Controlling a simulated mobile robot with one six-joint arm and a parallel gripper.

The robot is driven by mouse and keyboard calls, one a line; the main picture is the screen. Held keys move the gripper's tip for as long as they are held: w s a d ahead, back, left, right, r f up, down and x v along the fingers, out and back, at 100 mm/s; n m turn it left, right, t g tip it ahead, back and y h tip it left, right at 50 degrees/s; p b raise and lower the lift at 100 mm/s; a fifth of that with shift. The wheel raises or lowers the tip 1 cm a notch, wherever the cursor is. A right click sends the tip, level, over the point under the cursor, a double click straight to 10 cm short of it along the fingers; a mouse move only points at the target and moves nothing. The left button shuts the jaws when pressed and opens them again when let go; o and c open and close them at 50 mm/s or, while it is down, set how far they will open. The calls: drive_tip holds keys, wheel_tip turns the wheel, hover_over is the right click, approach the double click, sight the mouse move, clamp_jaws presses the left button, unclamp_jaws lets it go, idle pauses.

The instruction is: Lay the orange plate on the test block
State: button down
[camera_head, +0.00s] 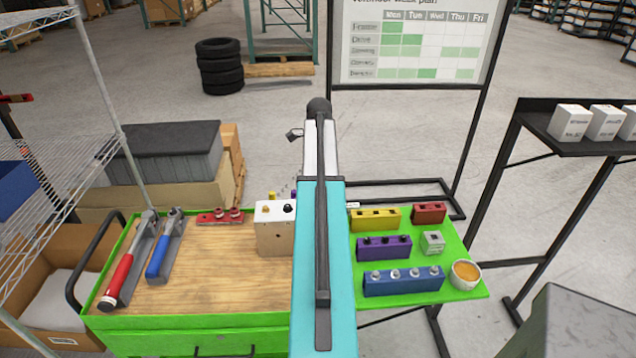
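I cannot pick out an orange plate in the head view; my raised arm hides a strip down the middle of the bench. A pale beige block (275,236) with a dark knob on top stands upright left of my arm, and it may be the test block. My arm points away from the camera over the bench. A small dark piece (295,134) shows left of the arm's far end and may be part of my gripper. Its fingers cannot be made out, nor whether they hold anything.
On the wooden top (215,270) lie a red-handled tool (126,268), a blue-handled tool (163,250) and a red strip (219,217). The green tray (460,238) holds yellow (375,227), red (429,213), purple (383,251) and blue (403,286) blocks and a cup (464,285).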

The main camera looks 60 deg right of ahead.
drive_tip(key=shift+f, duration=0.8)
idle(0.6)
drive_tip(key=c, duration=1.7)
unclamp_jaws()
drive_tip(key=shift+r, duration=0.1)
drive_tip(key=shift+w+r+p, duration=0.1)
drive_tip(key=shift+r+p, duration=2.55)
drive_tip(key=shift+r, duration=1.8)
drive_tip(key=shift+f, duration=0.1)
